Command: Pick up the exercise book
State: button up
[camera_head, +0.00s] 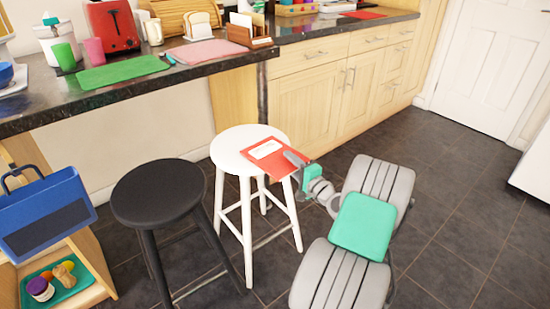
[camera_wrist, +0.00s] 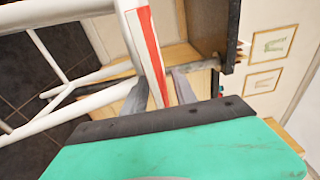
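The red exercise book (camera_head: 262,160) with a white label lies flat on the white stool (camera_head: 232,142), its right part reaching past the seat's edge. My gripper (camera_head: 294,165) is at the book's right corner, with a grey finger over that corner. In the wrist view, the book (camera_wrist: 154,50) shows edge-on as a red and white strip running between the two spread fingers of my gripper (camera_wrist: 160,92). A gap shows on the right finger's side; contact on the left finger's side cannot be told.
A black stool (camera_head: 160,192) stands left of the white one. The dark counter (camera_head: 150,87) behind holds a red toaster (camera_head: 111,27), cups and mats. A wooden stand with a blue case (camera_head: 42,215) is at far left. The floor at right is clear.

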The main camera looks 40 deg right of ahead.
grip_shut()
dwell(0.4)
jog(key=shift+r, duration=0.25)
jog(key=r, duration=0.1)
jog(key=r+p, duration=0.2)
jog(key=r, duration=0.1)
jog(key=shift+a, duration=0.3)
jog(key=a+r+p, duration=0.1)
jog(key=a+r, duration=0.1)
jog(key=s+a+r+p, duration=0.1)
jog(key=a+r+p, duration=0.1)
jog(key=r, duration=0.1)
jog(key=s+a+r+p, duration=0.2)
jog(key=a+r, duration=0.1)
jog(key=a, duration=0.6)
jog(key=shift+s+r, duration=0.2)
jog(key=shift+r, duration=0.1)
